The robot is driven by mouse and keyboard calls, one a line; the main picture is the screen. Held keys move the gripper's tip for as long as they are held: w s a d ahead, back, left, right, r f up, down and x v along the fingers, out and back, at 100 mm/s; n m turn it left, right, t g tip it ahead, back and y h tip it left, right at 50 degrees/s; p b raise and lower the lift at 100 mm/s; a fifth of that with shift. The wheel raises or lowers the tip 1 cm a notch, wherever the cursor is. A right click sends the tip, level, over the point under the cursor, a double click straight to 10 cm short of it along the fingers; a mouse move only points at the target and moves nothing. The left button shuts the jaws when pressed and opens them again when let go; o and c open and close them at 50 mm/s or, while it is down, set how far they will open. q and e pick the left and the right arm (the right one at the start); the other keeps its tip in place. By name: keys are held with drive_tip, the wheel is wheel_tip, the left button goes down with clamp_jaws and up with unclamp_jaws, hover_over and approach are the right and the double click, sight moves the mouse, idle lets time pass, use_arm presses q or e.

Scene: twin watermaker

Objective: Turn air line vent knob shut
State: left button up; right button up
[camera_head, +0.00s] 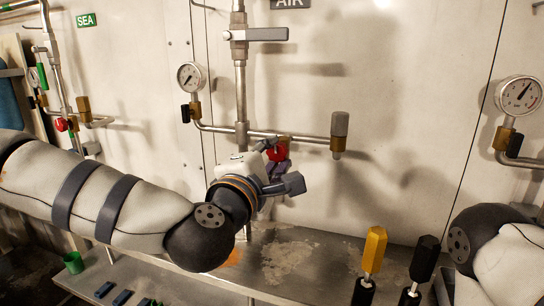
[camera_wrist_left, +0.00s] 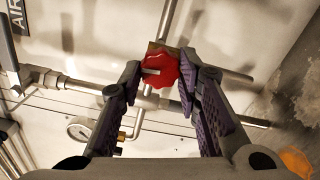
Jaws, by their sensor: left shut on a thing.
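The air line vent knob (camera_head: 277,152) is red and sits on the horizontal branch of the air line, right of the vertical pipe. In the left wrist view the red knob (camera_wrist_left: 160,69) has a lobed rim and a pale mark, with a brass body behind it. My left gripper (camera_head: 280,172) is at the knob. In the left wrist view the fingers of this gripper (camera_wrist_left: 159,80) are on both sides of the knob, shut on it. My right gripper is not in view; only part of my right arm shows at the lower right.
A pressure gauge (camera_head: 191,77) is left of the vertical pipe, and a grey lever handle (camera_head: 262,34) is above. A grey cylinder (camera_head: 339,127) ends the branch on the right. A yellow-handled tool (camera_head: 374,250) and a black-handled one (camera_head: 424,259) stand at the bench's front right.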

use_arm(q)
drive_tip(key=shift+r+m, duration=0.15)
drive_tip(key=shift+m, duration=0.45)
drive_tip(key=o, duration=1.1)
drive_tip(key=shift+w, duration=0.15)
drive_tip(key=shift+o, duration=0.2)
drive_tip(key=v, duration=0.7)
drive_tip(key=shift+s, duration=0.25)
